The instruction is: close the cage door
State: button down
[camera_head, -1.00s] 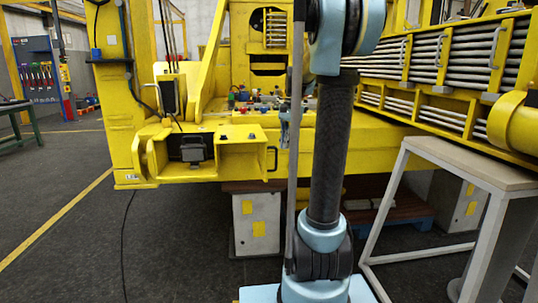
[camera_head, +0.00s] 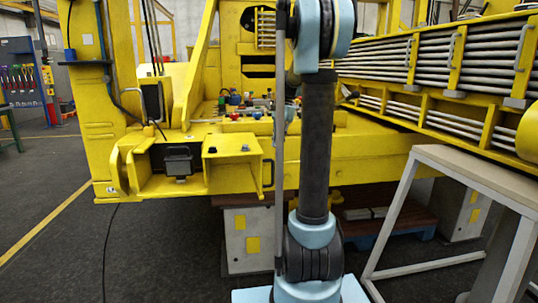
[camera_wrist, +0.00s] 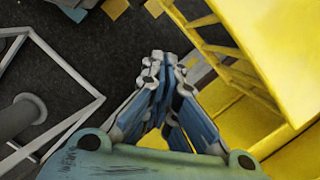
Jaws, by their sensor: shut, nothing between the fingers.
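My gripper (camera_wrist: 165,65) shows in the wrist view, its blue-grey fingers drawn together at the tips with nothing between them. A yellow barred frame (camera_wrist: 222,50) lies to the right of the fingers there; I see no contact with it. In the head view, a yellow cage-like rack (camera_head: 432,75) with grey slats and upright handles stands at the right. A yellow boxy bracket with a small handle (camera_head: 267,173) is left of my arm. I cannot tell which part is the cage door or how far it stands open. My arm hides part of the machine.
A work table (camera_head: 475,172) with pale legs stands at the right front, close to my arm; its frame seems to show at the wrist view's left. A grey block (camera_head: 250,240) stands under the yellow machine. The dark floor at left is open, with a cable (camera_head: 108,250).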

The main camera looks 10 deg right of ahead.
jog(key=s+a+f, duration=0.3)
jog(key=a+f, duration=0.2)
jog(key=f, duration=0.4)
jog(key=shift+s+a, duration=0.35)
jog(key=shift+a, duration=0.05)
jog(key=shift+s, duration=0.1)
